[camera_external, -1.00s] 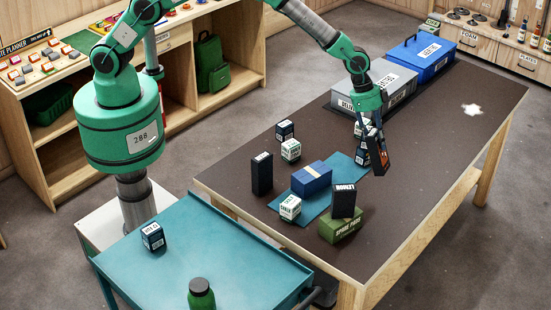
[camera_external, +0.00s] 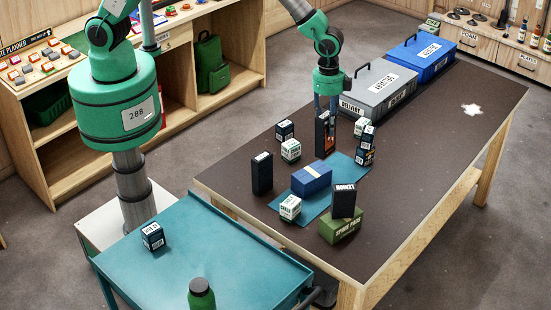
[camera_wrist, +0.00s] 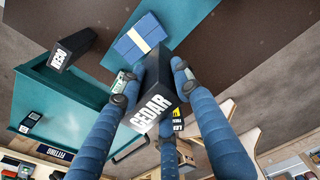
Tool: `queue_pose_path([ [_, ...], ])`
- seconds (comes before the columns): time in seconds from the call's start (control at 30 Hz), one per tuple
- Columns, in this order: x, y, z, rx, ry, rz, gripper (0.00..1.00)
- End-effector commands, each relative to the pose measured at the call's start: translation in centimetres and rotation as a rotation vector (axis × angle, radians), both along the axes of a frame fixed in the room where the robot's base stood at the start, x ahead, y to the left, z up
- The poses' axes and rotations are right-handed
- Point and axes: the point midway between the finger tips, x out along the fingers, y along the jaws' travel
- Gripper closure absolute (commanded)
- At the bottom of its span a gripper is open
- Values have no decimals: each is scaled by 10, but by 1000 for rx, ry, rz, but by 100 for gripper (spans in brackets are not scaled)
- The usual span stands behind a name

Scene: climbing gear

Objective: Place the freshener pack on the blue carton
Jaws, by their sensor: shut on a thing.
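My gripper (camera_external: 326,108) is shut on a tall dark pack (camera_external: 321,135) marked CEDAR, likely the freshener pack, which also shows between the blue fingers in the wrist view (camera_wrist: 155,95). The pack hangs roughly upright over the table, behind and to the right of the blue carton. The blue carton (camera_external: 311,181) has a cream band and lies on a teal mat (camera_external: 345,174). It also shows at the top of the wrist view (camera_wrist: 133,43). The pack is apart from the carton. Whether its lower end touches the table is hard to tell.
A dark upright box (camera_external: 262,174) stands left of the carton. A small white-green box (camera_external: 290,207) is in front. A dark box (camera_external: 344,201) stands on a green box (camera_external: 341,227) at the right. A small-box stack (camera_external: 366,143) stands behind right. Grey (camera_external: 380,88) and blue (camera_external: 421,58) cases lie farther back.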

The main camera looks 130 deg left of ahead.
Motion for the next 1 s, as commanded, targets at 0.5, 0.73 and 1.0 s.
queue_pose_path([
  [0.5, -30, -18, 15, 3, 66, -33, 96],
  [0.73, -30, -17, 14, 3, 65, -33, 96],
  [1.0, -30, -18, -12, 2, 67, -33, 96],
])
